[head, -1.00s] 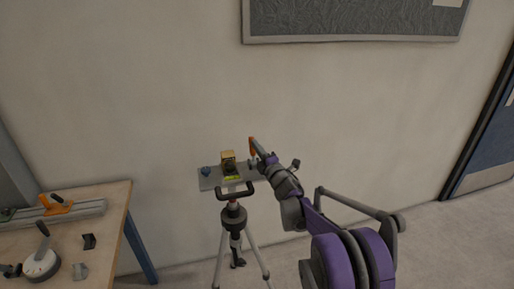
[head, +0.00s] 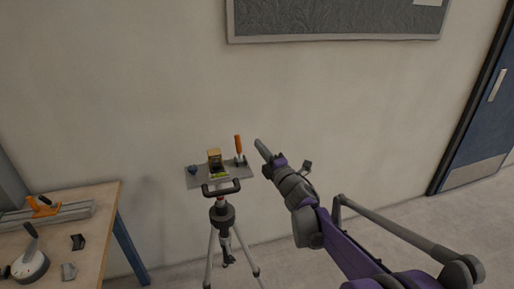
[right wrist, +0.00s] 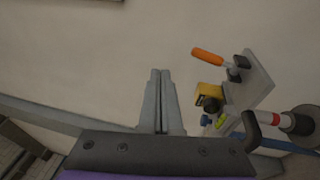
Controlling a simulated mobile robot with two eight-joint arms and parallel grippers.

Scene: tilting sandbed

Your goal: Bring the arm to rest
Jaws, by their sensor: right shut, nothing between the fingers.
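My right arm comes in from the lower right in the head view. Its gripper (head: 262,150) is shut and empty, in the air just right of a small grey plate on a tripod. In the right wrist view the two fingers (right wrist: 160,80) lie together with nothing between them. The grey plate (head: 198,181) carries a yellow and black device (head: 215,160), a blue knob (head: 193,169) and an orange-handled clamp (head: 238,146). The clamp also shows upright of the plate in the right wrist view (right wrist: 208,57), apart from the fingers. My left gripper is not in view.
The tripod (head: 222,215) stands on the floor before a bare wall. A wooden table (head: 98,225) at the left holds a rail with an orange-handled clamp (head: 43,207) and a round grey base with a lever (head: 30,265). Open floor lies right of the tripod, towards a blue door (head: 478,115).

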